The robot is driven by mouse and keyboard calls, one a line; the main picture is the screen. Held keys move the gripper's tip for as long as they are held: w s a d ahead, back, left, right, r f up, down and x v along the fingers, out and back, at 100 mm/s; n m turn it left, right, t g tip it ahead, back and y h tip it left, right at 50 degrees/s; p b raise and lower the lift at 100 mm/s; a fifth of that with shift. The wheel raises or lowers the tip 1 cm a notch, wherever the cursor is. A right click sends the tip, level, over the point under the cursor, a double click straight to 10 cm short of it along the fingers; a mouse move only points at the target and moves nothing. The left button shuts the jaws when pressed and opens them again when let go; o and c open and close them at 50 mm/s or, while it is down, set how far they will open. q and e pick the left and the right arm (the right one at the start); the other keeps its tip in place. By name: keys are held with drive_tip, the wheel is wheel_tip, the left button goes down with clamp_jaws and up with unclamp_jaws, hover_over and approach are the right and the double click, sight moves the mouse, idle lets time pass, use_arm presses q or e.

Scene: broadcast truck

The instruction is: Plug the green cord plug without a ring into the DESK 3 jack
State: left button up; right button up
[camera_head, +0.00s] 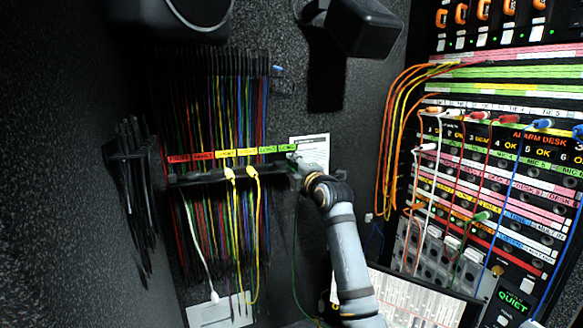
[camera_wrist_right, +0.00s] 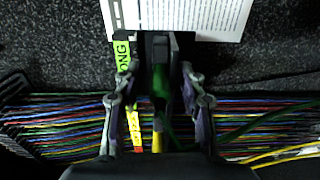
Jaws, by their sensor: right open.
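My right gripper (camera_head: 296,160) is at the right end of the cord rack (camera_head: 215,176). In the right wrist view its two fingers (camera_wrist_right: 155,115) stand apart, on either side of a dark rack part with a green piece (camera_wrist_right: 159,82), which seems to be the green cord plug. The fingers do not appear closed on it. A thin green cord (camera_head: 296,240) hangs below the gripper in the head view. Whether this plug has a ring is hidden. The jack panel (camera_head: 500,150) is at the right; its small labels are hard to read, so I cannot single out DESK 3. My left gripper is out of view.
Yellow plugs (camera_head: 229,174) and many coloured cords hang along the rack. A white paper (camera_head: 316,146) is on the wall behind the gripper. Red and blue plugs, and a green plug (camera_head: 480,216), sit at the panel with cords drooping across it.

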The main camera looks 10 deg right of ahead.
drive_tip(key=shift+r, duration=0.1)
clamp_jaws()
drive_tip(key=shift+o, duration=0.2)
unclamp_jaws()
drive_tip(key=o, duration=0.7)
drive_tip(key=s+d, duration=0.2)
drive_tip(key=s, duration=0.9)
drive_tip(key=shift+s+d, duration=0.2)
drive_tip(key=shift+s, duration=0.2)
